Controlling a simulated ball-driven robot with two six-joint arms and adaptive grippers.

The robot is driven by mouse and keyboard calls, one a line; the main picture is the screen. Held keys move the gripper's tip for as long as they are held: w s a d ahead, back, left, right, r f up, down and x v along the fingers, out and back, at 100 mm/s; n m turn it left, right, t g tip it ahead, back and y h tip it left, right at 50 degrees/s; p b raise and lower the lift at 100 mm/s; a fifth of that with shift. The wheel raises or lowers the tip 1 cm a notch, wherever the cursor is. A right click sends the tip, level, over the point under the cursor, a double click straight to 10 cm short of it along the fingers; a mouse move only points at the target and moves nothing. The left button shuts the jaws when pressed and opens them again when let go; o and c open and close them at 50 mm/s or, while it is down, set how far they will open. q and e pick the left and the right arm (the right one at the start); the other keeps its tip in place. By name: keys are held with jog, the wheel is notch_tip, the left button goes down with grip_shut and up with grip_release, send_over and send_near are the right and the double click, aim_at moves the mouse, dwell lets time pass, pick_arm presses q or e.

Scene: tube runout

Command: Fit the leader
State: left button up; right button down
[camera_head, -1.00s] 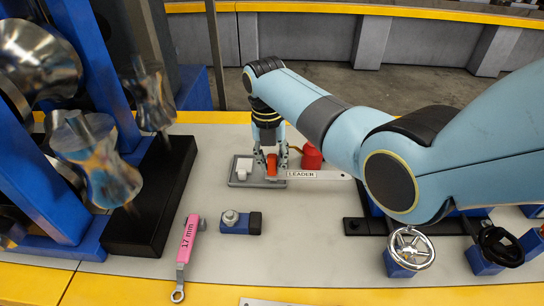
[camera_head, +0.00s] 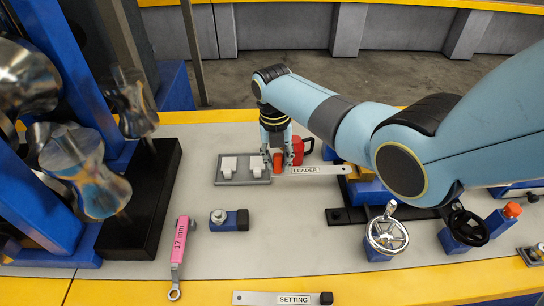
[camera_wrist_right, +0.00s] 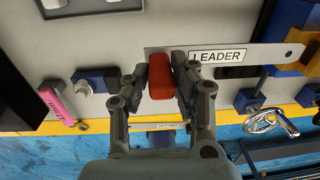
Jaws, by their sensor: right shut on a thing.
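The leader (camera_head: 318,170) is a flat metal strip with a LEADER label and a hole at its right end. It also shows in the right wrist view (camera_wrist_right: 270,53). Its red grip block (camera_head: 278,161) sits between the fingers of my right gripper (camera_head: 277,157), which is shut on it. The wrist view shows the red block (camera_wrist_right: 160,76) clasped from both sides. The strip extends to the right of the gripper, just right of the grey tray (camera_head: 243,183), and seems held above the table. My left gripper is not in view.
Two white blocks (camera_head: 229,164) stand on the tray. A red mug (camera_head: 298,151) is close behind the gripper. Shiny rollers (camera_head: 95,178) and a black base (camera_head: 150,205) stand at left. Handwheels (camera_head: 387,234) are at right. A pink-handled wrench (camera_head: 180,240) and SETTING strip (camera_head: 270,298) lie in front.

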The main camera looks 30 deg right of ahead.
jog(key=shift+p, duration=0.3)
dwell(0.5)
dwell(0.6)
jog(key=shift+s+d, duration=0.2)
jog(key=shift+d, duration=0.1)
jog(key=shift+s+d+p, duration=0.65)
jog(key=shift+d, duration=0.35)
jog(key=shift+s+d+p, duration=0.6)
jog(key=shift+d+p, duration=0.05)
jog(key=shift+d, duration=0.35)
jog(key=shift+s+d+p, duration=0.3)
jog(key=shift+s+d, duration=0.2)
jog(key=shift+d, duration=0.3)
jog(key=shift+s+d+p, duration=0.35)
jog(key=shift+s+d, duration=0.15)
jog(key=shift+d, duration=0.35)
jog(key=shift+s+d+p, duration=0.3)
jog(key=shift+s+d, duration=0.2)
jog(key=shift+d, duration=0.3)
jog(key=shift+s+d+p, duration=0.2)
jog(key=shift+s+d, duration=0.35)
jog(key=shift+d, duration=0.4)
jog(key=shift+s+d+p, duration=0.2)
jog(key=shift+s+d, duration=0.35)
jog(key=shift+d, duration=0.35)
jog(key=c, duration=1)
grip_release()
jog(key=shift+c, duration=0.2)
